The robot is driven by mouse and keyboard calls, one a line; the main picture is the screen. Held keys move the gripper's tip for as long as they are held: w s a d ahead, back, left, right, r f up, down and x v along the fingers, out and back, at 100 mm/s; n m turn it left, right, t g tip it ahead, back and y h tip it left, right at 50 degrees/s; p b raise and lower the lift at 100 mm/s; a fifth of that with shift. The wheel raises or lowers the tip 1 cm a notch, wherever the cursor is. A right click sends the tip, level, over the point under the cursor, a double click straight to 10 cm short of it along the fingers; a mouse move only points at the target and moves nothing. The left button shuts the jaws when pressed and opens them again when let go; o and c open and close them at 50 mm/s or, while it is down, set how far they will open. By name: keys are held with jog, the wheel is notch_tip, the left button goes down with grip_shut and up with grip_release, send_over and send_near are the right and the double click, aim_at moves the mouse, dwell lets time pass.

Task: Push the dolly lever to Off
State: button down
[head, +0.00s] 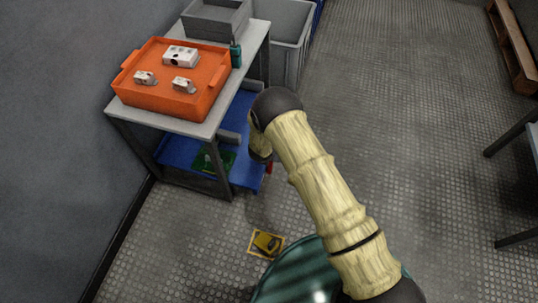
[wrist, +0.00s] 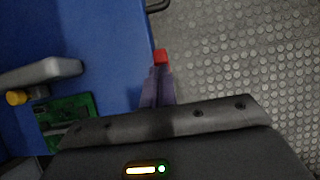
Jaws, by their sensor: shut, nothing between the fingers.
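The blue dolly (head: 178,150) stands under the workbench, and its flat deck also fills the left of the wrist view (wrist: 95,50). A small red piece (wrist: 161,56), which looks like the dolly lever, sticks out at the deck's right edge. It shows only as a red sliver beside my arm in the head view (head: 269,168). My gripper (wrist: 158,72) is shut and empty, with its fingertips right at the red piece. I cannot tell whether they touch. In the head view my arm mostly hides the gripper. The lever's Off marking is not visible.
A green circuit board (wrist: 68,115) and a grey part (wrist: 45,72) lie on the deck. The workbench (head: 185,125) above holds an orange tray (head: 160,100). A yellow floor marking (head: 266,243) lies in front.

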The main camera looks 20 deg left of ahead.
jog(key=p+v, duration=0.4)
jog(key=v, duration=0.4)
jog(key=shift+w+r, duration=0.2)
jog(key=shift+w, duration=0.2)
